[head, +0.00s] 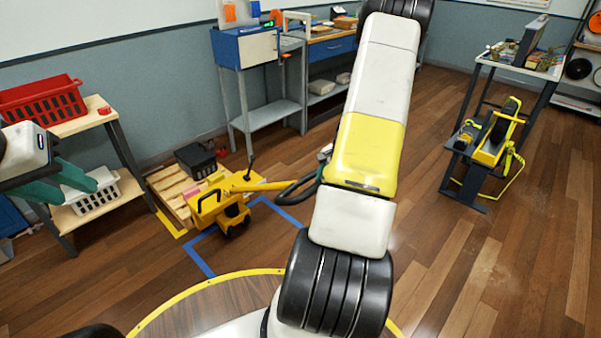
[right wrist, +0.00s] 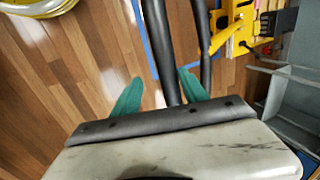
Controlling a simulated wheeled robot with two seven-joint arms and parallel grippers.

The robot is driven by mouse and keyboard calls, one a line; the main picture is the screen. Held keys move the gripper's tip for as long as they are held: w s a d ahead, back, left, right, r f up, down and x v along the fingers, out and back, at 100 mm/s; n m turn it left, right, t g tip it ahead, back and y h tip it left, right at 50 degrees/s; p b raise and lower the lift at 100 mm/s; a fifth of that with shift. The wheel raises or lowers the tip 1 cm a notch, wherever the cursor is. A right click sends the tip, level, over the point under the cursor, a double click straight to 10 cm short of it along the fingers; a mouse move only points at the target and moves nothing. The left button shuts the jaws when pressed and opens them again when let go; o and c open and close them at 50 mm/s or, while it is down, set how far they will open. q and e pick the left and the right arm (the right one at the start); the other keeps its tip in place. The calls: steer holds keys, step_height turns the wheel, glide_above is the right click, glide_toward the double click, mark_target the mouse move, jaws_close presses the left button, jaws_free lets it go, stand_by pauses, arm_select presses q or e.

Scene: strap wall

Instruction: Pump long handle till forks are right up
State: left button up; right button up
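A yellow pallet jack (head: 222,207) stands on the floor left of centre, at a wooden pallet (head: 172,192). Its forks are hidden at the pallet, so their height cannot be told. Its long yellow handle slants low to the right and ends in a black loop grip (head: 292,193); the grip's black bars (right wrist: 163,50) also show in the right wrist view. My right gripper (right wrist: 158,78) has its teal fingers apart, with one black bar running between them; contact cannot be told. My left gripper (head: 84,193) is open and empty by the side shelf at the left.
A black box (head: 196,160) sits on the pallet. The left shelf (head: 84,122) holds a red basket (head: 42,100) and a white basket (head: 92,196). Blue tape (head: 197,259) marks the floor around the jack. A dark stand with a yellow device (head: 490,150) is at the right. The floor between is clear.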

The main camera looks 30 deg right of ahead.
steer(key=shift+s+r, duration=0.1)
steer(key=shift+r, duration=0.2)
